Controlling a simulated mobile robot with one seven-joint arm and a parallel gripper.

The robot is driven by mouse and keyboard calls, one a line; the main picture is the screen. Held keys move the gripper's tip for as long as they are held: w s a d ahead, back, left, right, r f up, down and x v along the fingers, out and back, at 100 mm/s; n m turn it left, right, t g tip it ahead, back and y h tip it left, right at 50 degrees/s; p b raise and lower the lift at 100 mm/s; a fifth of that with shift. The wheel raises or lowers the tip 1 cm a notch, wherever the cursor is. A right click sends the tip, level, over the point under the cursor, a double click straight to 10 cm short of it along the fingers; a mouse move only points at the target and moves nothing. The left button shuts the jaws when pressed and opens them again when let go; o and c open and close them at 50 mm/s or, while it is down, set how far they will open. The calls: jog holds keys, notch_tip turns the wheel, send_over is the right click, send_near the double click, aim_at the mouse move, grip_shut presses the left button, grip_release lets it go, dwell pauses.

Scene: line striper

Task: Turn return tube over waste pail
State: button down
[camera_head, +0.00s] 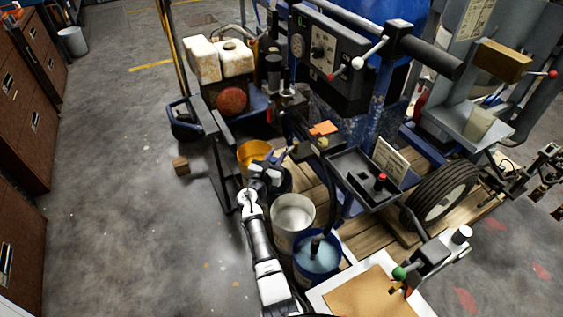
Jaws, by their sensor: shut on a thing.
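My gripper (268,172) is at the far end of my arm, over a dark pail and just in front of a yellow pail (254,151). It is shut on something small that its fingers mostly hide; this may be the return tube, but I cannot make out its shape. A white pail (293,214) with pale contents stands to the right and nearer. A blue pail (317,259) with light blue liquid and a dark tube dipping into it stands nearer still. No label shows which pail is for waste.
The striper's frame and its control box (325,48) rise close behind and right of my gripper. A black tray (365,178) and a wheel (441,196) lie to the right. A small brown block (181,165) sits on open floor at left. A board (368,294) lies at front.

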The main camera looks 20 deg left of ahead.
jog(key=shift+w+a+m+g+h+b, duration=0.45)
jog(key=shift+a+m+h+b, duration=0.35)
jog(key=shift+h+b, duration=0.6)
jog(key=shift+w+a+m+g+h+b, duration=0.35)
jog(key=shift+w+a+m+h+b, duration=0.2)
jog(key=shift+m+h+b, duration=0.85)
jog(key=shift+w+a+m+g+h+b, duration=0.45)
jog(key=shift+a+h+b, duration=0.5)
jog(key=shift+b, duration=0.8)
jog(key=shift+d, duration=0.2)
jog(key=c, duration=1.1)
grip_release()
jog(key=v, duration=1.3)
jog(key=shift+s+a, duration=0.2)
jog(key=shift+s, duration=0.15)
